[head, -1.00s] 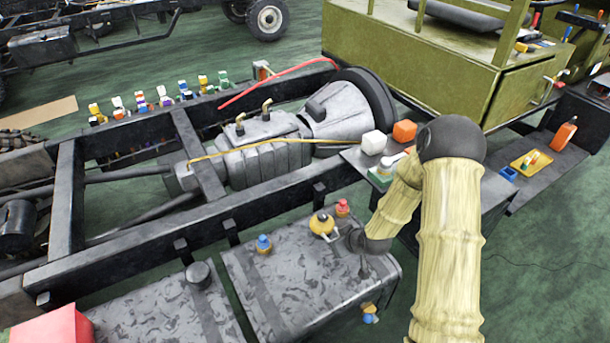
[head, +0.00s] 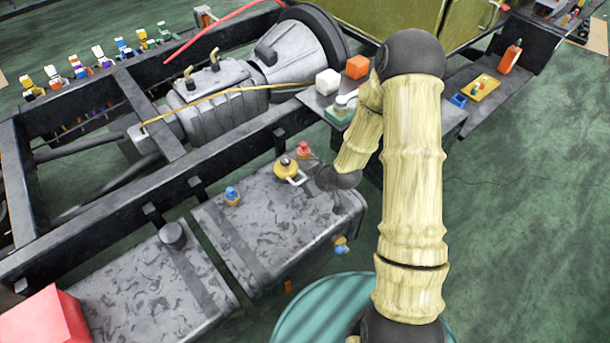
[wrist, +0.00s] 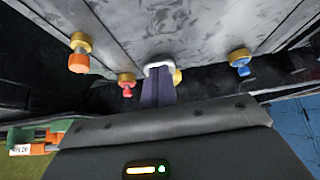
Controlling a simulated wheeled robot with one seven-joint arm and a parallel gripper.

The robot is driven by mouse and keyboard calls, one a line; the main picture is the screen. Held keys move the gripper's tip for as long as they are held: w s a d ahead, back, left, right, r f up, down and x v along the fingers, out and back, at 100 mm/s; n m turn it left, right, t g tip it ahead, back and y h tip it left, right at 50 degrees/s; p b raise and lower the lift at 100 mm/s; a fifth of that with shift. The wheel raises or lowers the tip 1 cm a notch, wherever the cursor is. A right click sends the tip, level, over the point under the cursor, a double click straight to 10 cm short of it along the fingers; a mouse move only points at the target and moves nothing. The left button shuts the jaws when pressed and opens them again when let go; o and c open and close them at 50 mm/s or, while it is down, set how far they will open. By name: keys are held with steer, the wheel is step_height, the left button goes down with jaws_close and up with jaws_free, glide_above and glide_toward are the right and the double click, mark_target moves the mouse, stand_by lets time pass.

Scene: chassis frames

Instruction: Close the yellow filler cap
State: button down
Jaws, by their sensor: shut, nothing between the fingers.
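The yellow filler cap (head: 284,169) is on top of the grey mottled tank (head: 265,225) in the head view, with a dark spot on top and a white loop handle (head: 298,180) on its right side. I cannot tell how far its lid is open. In the wrist view a bit of yellow (wrist: 177,77) shows behind my fingers, beside the white loop. My gripper (wrist: 158,86) is shut and empty, its fingertips at or just in front of the loop; contact is unclear. In the head view my dark wrist is right of the cap and the fingers are hardly visible.
A red cap (head: 303,150) is close behind the yellow one; a blue cap (head: 232,196) is to its left. A yellow-and-blue fitting (head: 341,245) is on the tank's front side. The dark chassis rail (head: 215,150) runs behind. Open green floor lies to the right.

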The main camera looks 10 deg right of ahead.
steer(key=s+d, duration=0.4)
steer(key=s, duration=0.3)
steer(key=shift+d+r+b, duration=0.15)
steer(key=shift+d+b, duration=0.2)
steer(key=shift+d, duration=0.05)
steer(key=s+d+r+m+g+h, duration=0.1)
steer(key=s+r+m+g+h, duration=0.3)
steer(key=r, duration=0.6)
steer(key=s+d+r+m+t, duration=0.1)
steer(key=s+r+m, duration=0.2)
steer(key=s+r, duration=0.45)
step_height(320, 180, up, 15)
steer(key=w+p, duration=0.1)
steer(key=p, duration=1.2)
steer(key=shift+w, duration=0.4)
steer(key=shift+f, duration=0.2)
